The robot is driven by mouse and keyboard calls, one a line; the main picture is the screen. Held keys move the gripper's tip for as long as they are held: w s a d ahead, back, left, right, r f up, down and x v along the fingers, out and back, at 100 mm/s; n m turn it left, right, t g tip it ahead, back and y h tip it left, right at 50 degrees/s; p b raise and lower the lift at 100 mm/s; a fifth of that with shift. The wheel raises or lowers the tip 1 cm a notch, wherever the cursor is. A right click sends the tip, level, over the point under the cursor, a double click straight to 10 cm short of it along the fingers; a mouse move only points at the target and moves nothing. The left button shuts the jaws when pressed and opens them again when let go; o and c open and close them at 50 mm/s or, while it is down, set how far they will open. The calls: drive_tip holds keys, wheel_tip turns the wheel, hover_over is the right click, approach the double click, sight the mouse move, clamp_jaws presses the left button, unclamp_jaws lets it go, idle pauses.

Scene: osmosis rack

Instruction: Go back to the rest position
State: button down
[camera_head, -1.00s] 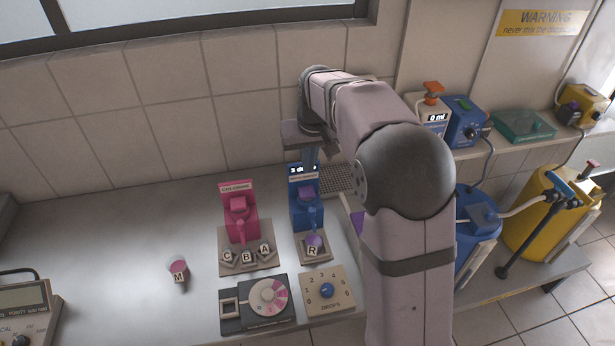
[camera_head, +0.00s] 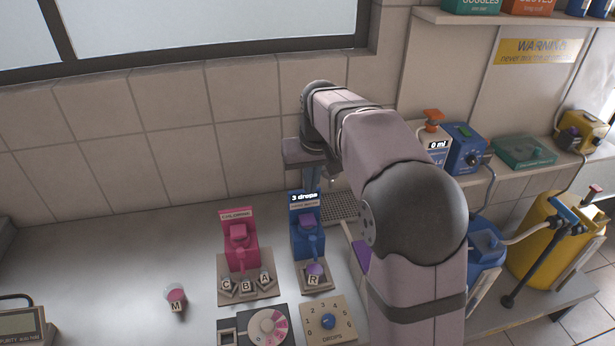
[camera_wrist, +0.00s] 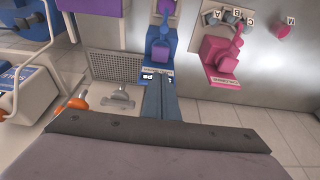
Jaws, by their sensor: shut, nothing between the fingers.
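My gripper (camera_head: 312,184) points down behind the blue dispenser (camera_head: 306,238), its fingers together and empty. In the wrist view the shut fingers (camera_wrist: 161,84) reach toward the back of the blue dispenser (camera_wrist: 159,45). I cannot tell whether there is a gap between them. The dispenser's display reads "3 drops", and a purple-filled cup (camera_head: 314,269) marked R stands under its spout. My arm bends over from the right side of the head view.
A cup marked M (camera_head: 176,297) stands alone further left. Dial panels (camera_head: 328,320) lie in front. Blue and yellow tanks (camera_head: 545,220) stand at right.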

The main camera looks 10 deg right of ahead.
drive_tip(key=shift+w, duration=0.1)
drive_tip(key=shift+g, duration=0.3)
drive_tip(key=s+f, duration=0.1)
drive_tip(key=f, duration=0.1)
drive_tip(key=s+f, duration=0.1)
drive_tip(key=f, duration=0.1)
drive_tip(key=s+f, duration=0.1)
drive_tip(key=f, duration=0.2)
drive_tip(key=shift+s+f, duration=0.1)
drive_tip(key=shift+s, duration=0.05)
drive_tip(key=s+f+g, duration=0.1)
drive_tip(key=s+f, duration=0.3)
drive_tip(key=s, duration=0.8)
drive_tip(key=s+f+g, duration=0.1)
drive_tip(key=s+f, duration=0.2)
drive_tip(key=s, duration=1)
drive_tip(key=shift+f+g, duration=0.4)
drive_tip(key=shift+f, duration=0.1)
